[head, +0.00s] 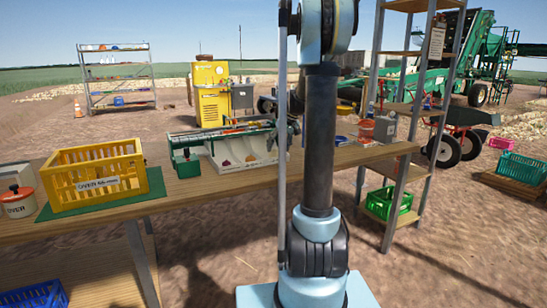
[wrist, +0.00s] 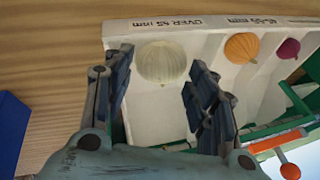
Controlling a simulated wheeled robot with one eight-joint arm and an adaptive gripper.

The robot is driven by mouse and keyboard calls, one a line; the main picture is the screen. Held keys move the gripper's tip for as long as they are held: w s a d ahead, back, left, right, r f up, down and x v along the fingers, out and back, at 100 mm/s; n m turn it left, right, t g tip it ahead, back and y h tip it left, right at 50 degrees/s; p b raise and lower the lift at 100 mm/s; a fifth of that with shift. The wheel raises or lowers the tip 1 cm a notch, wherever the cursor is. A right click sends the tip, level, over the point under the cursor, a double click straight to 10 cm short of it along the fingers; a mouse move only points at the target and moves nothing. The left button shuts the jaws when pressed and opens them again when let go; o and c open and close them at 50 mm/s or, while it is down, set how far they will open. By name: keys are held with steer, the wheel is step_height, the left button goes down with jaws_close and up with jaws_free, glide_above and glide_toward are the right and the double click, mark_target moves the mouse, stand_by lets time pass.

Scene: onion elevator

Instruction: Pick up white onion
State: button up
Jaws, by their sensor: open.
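The white onion (wrist: 161,62) is a pale round bulb in the left compartment of a white sorting tray (wrist: 150,124) in the wrist view. My gripper (wrist: 158,66) is open and empty, one finger on either side of the onion in the picture. I cannot tell how far the fingertips are above or short of it. An orange onion (wrist: 241,47) and a purple onion (wrist: 288,49) sit in the compartments to the right. In the head view the tray (head: 262,166) is on the wooden bench, and my arm largely hides the gripper.
A yellow crate (head: 97,175) and a red-and-white pot (head: 17,202) stand on the left of the bench (head: 185,190). A green sorting frame (head: 184,166) adjoins the tray. A shelf rack (head: 404,140) stands right. A blue object (wrist: 10,130) shows at the wrist view's left edge.

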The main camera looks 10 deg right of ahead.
steer(key=shift+x, duration=1.15)
steer(key=c, duration=0.7)
steer(key=shift+c, duration=0.2)
step_height(320, 180, up, 10)
steer(key=shift+r, duration=0.1)
